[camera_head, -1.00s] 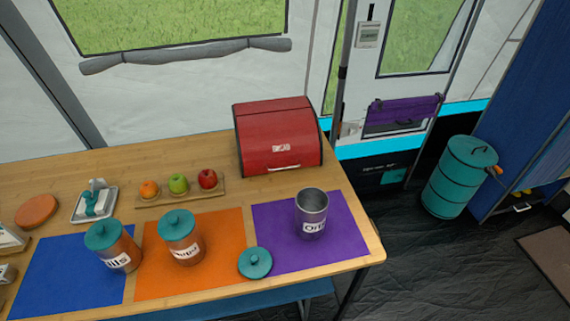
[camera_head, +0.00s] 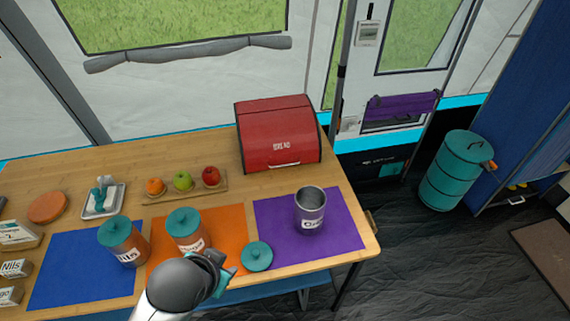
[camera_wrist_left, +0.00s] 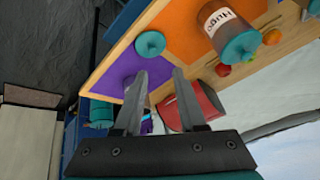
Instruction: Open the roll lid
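The red bread box (camera_head: 280,135) with a roll lid stands at the back right of the wooden table. Its lid is down, with a pale handle (camera_head: 284,165) low on the front. The box also shows, partly hidden by a finger, in the left wrist view (camera_wrist_left: 208,103). My left gripper (camera_head: 228,274) is at the table's front edge, in front of the orange mat and well short of the box. In the left wrist view its fingers (camera_wrist_left: 160,76) are apart with nothing between them. My right gripper is in neither view now.
Near my left gripper are two lidded jars (camera_head: 185,230), a loose teal lid (camera_head: 257,256) and an open metal canister (camera_head: 310,208) on the purple mat (camera_head: 340,235). A fruit tray (camera_head: 215,188) lies left of the box. Bare table lies before the box.

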